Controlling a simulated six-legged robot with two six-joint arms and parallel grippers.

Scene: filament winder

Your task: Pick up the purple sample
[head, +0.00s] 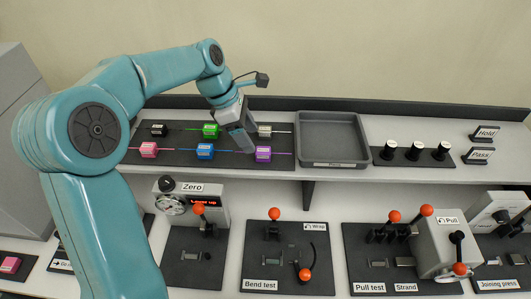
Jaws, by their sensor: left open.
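The purple sample (263,154) is a small labelled block with a thin strand, at the front right of a dark mat (280,167) on the upper shelf. My left gripper (246,148) reaches down from above, just left of and close to the purple sample. It is open, and its fingertips are small and partly hidden, so contact with the sample cannot be told. My right gripper is not in view.
Blue (205,151), green (210,130), pink (149,149), black (158,129) and white (265,130) samples share the mat. An empty grey tray (331,118) stands to the right. Levered test stations (274,258) fill the lower bench.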

